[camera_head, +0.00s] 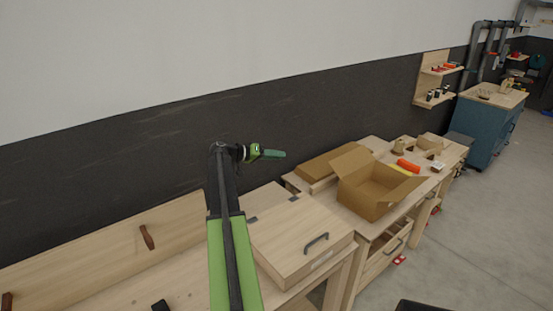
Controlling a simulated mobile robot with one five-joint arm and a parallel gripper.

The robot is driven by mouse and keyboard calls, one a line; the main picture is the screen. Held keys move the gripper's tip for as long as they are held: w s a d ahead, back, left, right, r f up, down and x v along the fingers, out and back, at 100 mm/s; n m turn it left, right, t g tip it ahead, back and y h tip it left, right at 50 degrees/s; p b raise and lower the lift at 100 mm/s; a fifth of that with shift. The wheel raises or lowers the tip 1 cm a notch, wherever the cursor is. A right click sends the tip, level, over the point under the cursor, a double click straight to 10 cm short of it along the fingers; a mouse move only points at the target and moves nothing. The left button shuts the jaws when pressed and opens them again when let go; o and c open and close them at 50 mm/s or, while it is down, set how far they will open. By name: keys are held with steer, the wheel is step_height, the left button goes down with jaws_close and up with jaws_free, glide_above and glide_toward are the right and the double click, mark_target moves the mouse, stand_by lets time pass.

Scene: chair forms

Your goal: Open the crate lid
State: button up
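The wooden crate (283,273) sits on a light wooden bench below and right of my arm. Its flat lid (287,224) looks shut. A dark handle (316,243) is on the lid near its front right edge, and dark hinges show at the back edge. My gripper (272,154) is raised above and behind the crate against the dark wall band, pointing right, apart from the lid. Its green end is small in view, and I cannot tell whether it is open or shut. My arm hides the crate's left side.
An open cardboard box (367,200) stands on the workbench to the right, with a yellow item (403,169) and an orange item (408,165) behind it. A wooden backboard (110,243) is at the left. A blue cabinet (485,130) stands far right.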

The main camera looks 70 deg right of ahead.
jaws_close()
stand_by(1.0)
jaws_free()
stand_by(0.4)
steer(key=p+v, duration=0.4)
steer(key=v, duration=1.3)
steer(key=shift+p, duration=0.4)
